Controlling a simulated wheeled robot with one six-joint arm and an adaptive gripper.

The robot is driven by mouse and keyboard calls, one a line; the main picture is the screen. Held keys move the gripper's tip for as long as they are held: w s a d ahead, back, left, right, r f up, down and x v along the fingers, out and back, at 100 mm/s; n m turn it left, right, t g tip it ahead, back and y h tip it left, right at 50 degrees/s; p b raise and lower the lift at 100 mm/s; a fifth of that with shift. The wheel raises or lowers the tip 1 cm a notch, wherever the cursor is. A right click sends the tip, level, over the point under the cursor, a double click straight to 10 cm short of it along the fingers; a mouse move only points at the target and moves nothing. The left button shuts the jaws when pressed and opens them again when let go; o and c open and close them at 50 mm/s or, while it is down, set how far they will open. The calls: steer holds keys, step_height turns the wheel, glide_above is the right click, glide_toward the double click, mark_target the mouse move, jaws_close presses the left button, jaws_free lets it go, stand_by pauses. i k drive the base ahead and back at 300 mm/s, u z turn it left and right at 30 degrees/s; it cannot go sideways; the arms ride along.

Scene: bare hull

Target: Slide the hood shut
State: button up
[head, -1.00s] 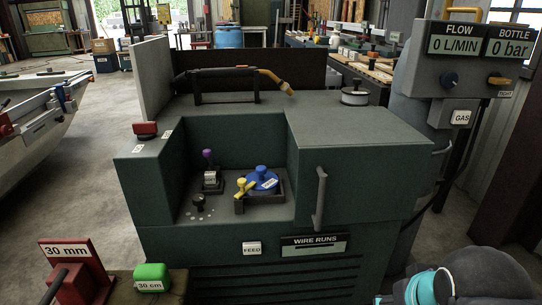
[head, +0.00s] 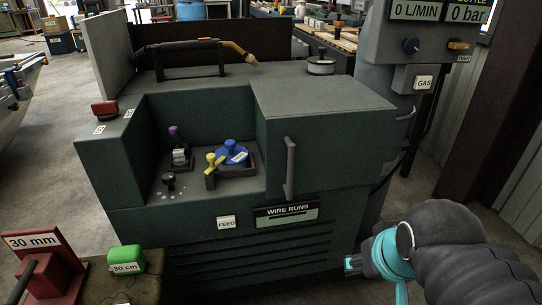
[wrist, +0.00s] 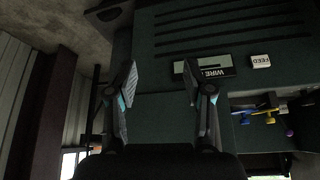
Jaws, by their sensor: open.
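The dark green hood (head: 325,105) sits on the right part of the welding machine, with a grey vertical handle (head: 290,168) on its front. The hood stands open: the recess (head: 208,115) to its left is uncovered. In that recess are a blue spool (head: 234,154), a yellow lever (head: 213,160), a purple-topped knob (head: 175,134) and a black knob (head: 169,180). My gripper (head: 352,263) is low and right of the handle, apart from it. In the wrist view my gripper (wrist: 162,85) has its fingers spread with nothing between them, facing the machine's lower front.
A WIRE RUNS plate (head: 287,213) and FEED button (head: 226,222) are on the machine's front. A red 30 mm block (head: 45,265) and green 30 cm block (head: 126,259) stand at front left.

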mark_target(326, 133)
steer(key=z, duration=0.5)
steer(key=k, duration=1.15)
steer(key=z, duration=1.2)
steer(key=i, duration=0.95)
steer(key=u, duration=0.95)
steer(key=i, duration=0.55)
steer(key=u, duration=0.65)
